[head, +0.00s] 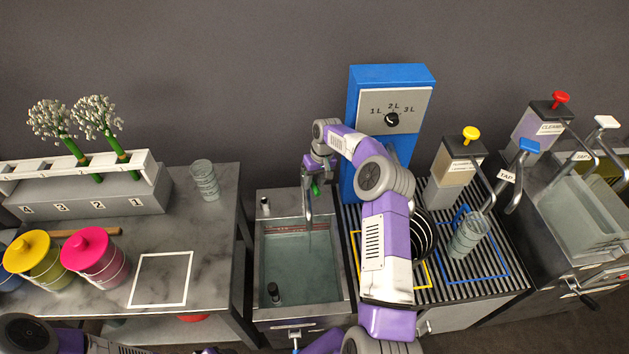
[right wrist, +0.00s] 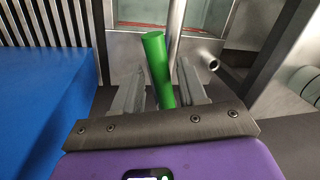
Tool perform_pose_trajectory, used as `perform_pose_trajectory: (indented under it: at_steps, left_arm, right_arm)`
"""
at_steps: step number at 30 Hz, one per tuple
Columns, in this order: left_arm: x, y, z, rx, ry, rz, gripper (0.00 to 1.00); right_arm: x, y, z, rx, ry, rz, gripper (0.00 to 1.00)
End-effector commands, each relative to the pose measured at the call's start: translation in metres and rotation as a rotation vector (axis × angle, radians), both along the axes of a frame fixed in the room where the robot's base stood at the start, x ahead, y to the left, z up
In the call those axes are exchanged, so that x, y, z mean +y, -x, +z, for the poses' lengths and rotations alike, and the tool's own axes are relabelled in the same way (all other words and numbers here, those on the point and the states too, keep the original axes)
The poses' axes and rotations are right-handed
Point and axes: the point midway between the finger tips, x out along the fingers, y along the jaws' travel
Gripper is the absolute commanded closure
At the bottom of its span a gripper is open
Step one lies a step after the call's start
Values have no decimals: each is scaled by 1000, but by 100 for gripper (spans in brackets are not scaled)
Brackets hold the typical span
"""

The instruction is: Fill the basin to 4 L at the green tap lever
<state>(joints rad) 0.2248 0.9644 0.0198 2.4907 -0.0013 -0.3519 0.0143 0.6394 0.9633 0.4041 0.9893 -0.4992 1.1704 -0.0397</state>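The steel basin (head: 262,300) stands in the middle of the head view with clear water (head: 295,268) in it. A reddish marking line with small lettering runs along its back wall; I cannot read the level. The green tap lever (head: 315,188) is beside the spout (head: 307,205), above the basin's back edge. A thin pale streak below the spout may be running water. My right gripper (head: 314,170) is at the lever. In the right wrist view the green lever (right wrist: 157,65) stands between the two fingers of the open gripper (right wrist: 160,82), with gaps beside it. My left gripper is out of view.
A blue dispenser with a dial (head: 392,119) stands right of the basin, behind my right arm. A slatted drainer (head: 505,283) holds a glass (head: 467,238). A marble table (head: 215,240) with pots and a flower rack is on the left.

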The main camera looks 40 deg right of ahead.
Motion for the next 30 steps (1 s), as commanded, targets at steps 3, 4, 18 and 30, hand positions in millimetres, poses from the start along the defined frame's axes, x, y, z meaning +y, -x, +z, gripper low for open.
perform_pose_trajectory:
  at_steps: [3,4,18,30]
  left_arm:
    - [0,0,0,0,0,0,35]
    - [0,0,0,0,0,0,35]
    - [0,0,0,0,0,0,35]
    - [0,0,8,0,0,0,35]
  right_arm:
    - [0,0,0,0,0,0,78]
    - [0,0,0,0,0,0,82]
    - [-1,0,1,0,0,5,100]
    - [-14,-1,1,-2,2,190,100]
